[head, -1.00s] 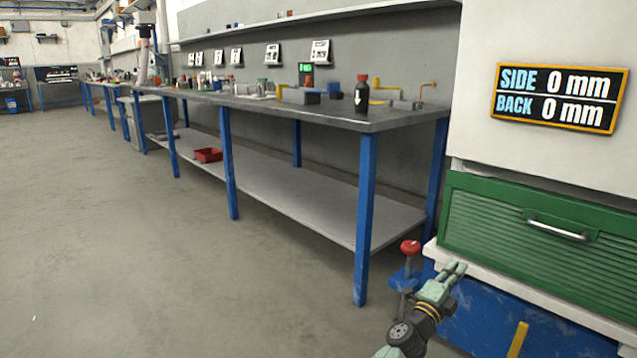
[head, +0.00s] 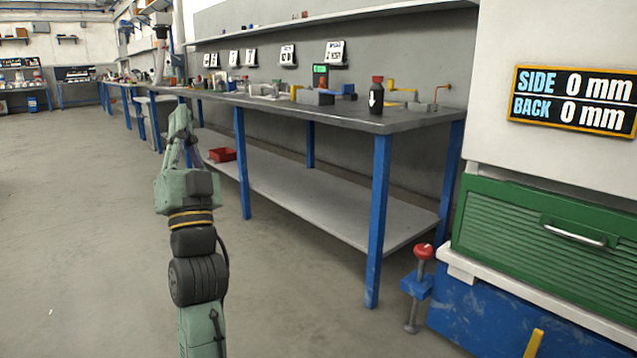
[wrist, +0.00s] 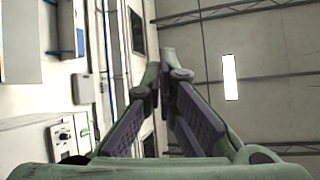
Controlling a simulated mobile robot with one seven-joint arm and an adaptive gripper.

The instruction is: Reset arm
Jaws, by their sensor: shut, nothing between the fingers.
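My gripper (head: 181,122) points upward in the left half of the head view, with my arm standing upright below it. It is in front of the open floor and the far end of the workbench. In the wrist view my gripper (wrist: 167,75) has its fingertips close together with nothing between them. Behind the fingers the wrist view shows wall fittings on the left and the ceiling with a lit lamp (wrist: 230,77) on the right.
A long workbench (head: 340,115) with blue legs runs along the wall, with a dark bottle (head: 376,97) and other items on it. A red tray (head: 221,154) lies on its lower shelf. A green drawer unit (head: 530,232) and a red-knobbed post (head: 423,252) stand at right. Floor at left is clear.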

